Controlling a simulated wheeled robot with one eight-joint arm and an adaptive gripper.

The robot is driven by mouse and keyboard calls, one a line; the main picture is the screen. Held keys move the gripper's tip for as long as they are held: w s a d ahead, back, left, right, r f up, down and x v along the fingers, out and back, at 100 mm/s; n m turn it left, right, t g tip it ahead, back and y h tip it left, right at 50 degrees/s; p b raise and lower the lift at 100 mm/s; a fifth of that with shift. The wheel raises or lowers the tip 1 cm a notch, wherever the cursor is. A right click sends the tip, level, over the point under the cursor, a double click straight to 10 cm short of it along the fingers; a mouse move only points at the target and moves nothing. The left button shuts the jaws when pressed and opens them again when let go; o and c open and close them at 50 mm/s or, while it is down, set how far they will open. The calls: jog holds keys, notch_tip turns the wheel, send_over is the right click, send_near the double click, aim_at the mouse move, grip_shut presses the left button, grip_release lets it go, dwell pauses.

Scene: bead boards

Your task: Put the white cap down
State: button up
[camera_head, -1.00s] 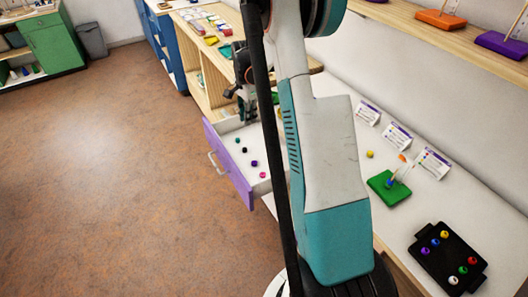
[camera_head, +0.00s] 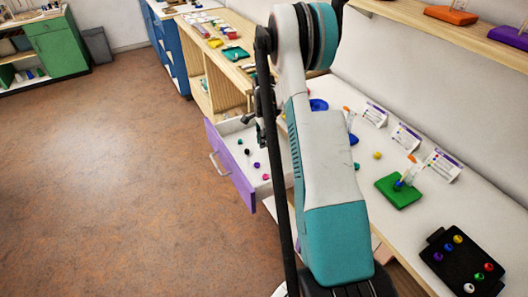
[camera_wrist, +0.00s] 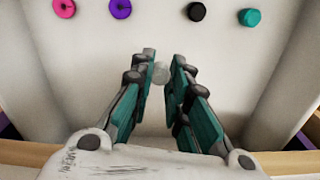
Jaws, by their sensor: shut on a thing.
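My gripper (camera_wrist: 163,66) is over the open drawer in the wrist view. Its teal-padded fingers are closed on the small white cap (camera_wrist: 160,75), which shows pale between the fingertips against the white drawer floor. In the head view the gripper is mostly hidden behind a dark upright bar, and the white cap cannot be made out. The purple-fronted drawer (camera_head: 229,166) is pulled out. On its floor lie a pink bead (camera_wrist: 64,8), a purple bead (camera_wrist: 120,9), a black cap (camera_wrist: 197,12) and a teal cap (camera_wrist: 250,17), in a row beyond the fingertips.
The drawer's side walls and wooden edge surround the gripper. On the white counter stand a green board (camera_head: 399,192) with a peg, a black tray (camera_head: 460,262) of several coloured beads, and white cards (camera_head: 405,138). The drawer floor between the row and the gripper is clear.

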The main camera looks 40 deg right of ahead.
aim_at(264, 154)
jog(key=shift+f+b, duration=0.7)
jog(key=shift+f, duration=1.75)
jog(key=shift+f, duration=0.15)
jog(key=o, duration=0.6)
jog(key=shift+o, duration=0.2)
notch_tip(264, 154, up, 12)
jog(key=p, duration=0.4)
jog(key=shift+r, duration=0.2)
